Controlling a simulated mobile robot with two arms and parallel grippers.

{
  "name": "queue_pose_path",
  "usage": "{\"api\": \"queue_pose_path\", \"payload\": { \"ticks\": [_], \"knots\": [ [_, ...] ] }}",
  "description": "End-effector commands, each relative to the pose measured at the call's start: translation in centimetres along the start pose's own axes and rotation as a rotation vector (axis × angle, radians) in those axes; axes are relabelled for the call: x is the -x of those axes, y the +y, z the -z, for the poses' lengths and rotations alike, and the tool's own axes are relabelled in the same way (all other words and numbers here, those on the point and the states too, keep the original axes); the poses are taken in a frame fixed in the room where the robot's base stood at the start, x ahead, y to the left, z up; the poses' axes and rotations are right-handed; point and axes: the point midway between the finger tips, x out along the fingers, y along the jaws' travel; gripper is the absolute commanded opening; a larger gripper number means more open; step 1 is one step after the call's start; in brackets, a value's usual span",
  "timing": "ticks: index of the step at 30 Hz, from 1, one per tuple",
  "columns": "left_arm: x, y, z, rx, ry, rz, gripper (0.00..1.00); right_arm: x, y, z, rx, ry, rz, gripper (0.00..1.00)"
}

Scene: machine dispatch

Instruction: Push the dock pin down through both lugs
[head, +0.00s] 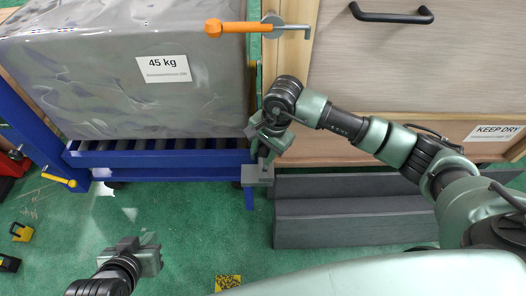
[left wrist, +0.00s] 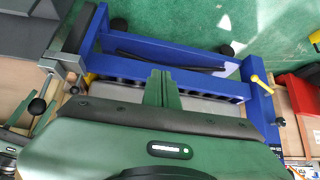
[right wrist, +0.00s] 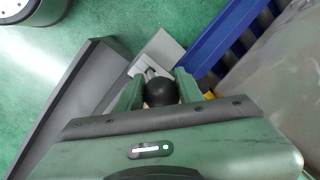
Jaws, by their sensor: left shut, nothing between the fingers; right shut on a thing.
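The dock pin's round black knob (right wrist: 160,92) sits between the fingers of my right gripper (right wrist: 159,86), which is shut on it. In the head view, my right gripper (head: 264,148) is just above the grey lug plates (head: 258,174) at the cart's right front corner. A grey lug plate (right wrist: 163,50) also shows beyond the knob in the right wrist view. The grey lug fitting shows in the left wrist view (left wrist: 66,60). The pin's shaft is mostly hidden, so I cannot tell how deep it sits. My left gripper (head: 155,254) is shut and empty over the floor.
The blue roller cart (head: 160,157) carries a wrapped 45 kg load (head: 130,75). A yellow lever (head: 58,179) is at its left and an orange-handled latch (head: 240,27) at its top right. A dark grey step (head: 350,220) lies right of the lugs.

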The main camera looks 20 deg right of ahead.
Motion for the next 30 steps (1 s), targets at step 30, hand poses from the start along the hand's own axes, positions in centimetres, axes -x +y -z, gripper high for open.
{"api": "queue_pose_path", "payload": {
  "ticks": [30],
  "knots": [
    [-0.4,0.3,2.8,-0.003,0.122,-0.005,0.00,-0.6,0.1,0.1,0.000,0.000,0.000,0.00]
  ]
}}
